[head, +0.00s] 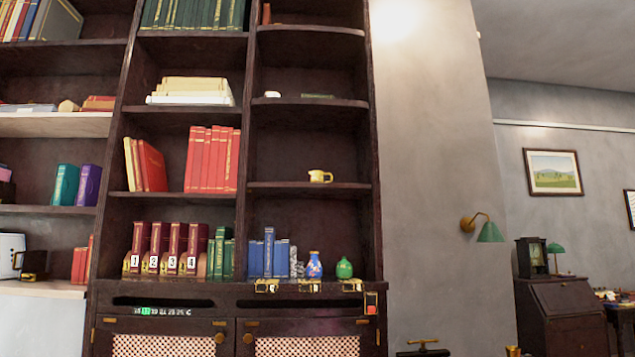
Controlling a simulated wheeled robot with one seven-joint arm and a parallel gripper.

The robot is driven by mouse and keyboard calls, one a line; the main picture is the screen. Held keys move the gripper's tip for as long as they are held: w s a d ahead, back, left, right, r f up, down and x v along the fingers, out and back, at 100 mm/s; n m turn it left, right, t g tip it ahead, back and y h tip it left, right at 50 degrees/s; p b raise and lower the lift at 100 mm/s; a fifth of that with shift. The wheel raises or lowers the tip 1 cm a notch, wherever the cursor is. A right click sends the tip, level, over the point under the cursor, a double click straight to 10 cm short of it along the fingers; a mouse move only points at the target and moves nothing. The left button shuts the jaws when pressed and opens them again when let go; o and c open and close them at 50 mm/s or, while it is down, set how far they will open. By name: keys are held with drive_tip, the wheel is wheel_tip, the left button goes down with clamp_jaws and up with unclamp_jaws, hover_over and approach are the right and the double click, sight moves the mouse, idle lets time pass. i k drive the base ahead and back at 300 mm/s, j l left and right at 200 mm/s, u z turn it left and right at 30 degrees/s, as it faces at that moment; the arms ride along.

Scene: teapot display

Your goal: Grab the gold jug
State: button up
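A small gold jug (318,176) with a handle on its right side stands upright near the front of a shelf in the right column of the dark wooden bookcase. The shelf around it is otherwise empty. It is small in this view, so its details are hard to make out. My gripper is not in view, and nothing is seen touching the jug.
Below the jug, a blue patterned vase (314,265) and a green vase (344,268) stand beside blue books (268,252). A green wall lamp (490,232) and a dark desk (562,315) are at the right.

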sight(316, 176)
drive_tip(key=k+j+z, duration=0.15)
drive_tip(key=j, duration=0.2)
drive_tip(key=j+z, duration=0.15)
drive_tip(key=j, duration=0.25)
drive_tip(key=k+j+z, duration=0.15)
drive_tip(key=j, duration=0.15)
drive_tip(key=k+j+z, duration=0.15)
drive_tip(key=j, duration=0.2)
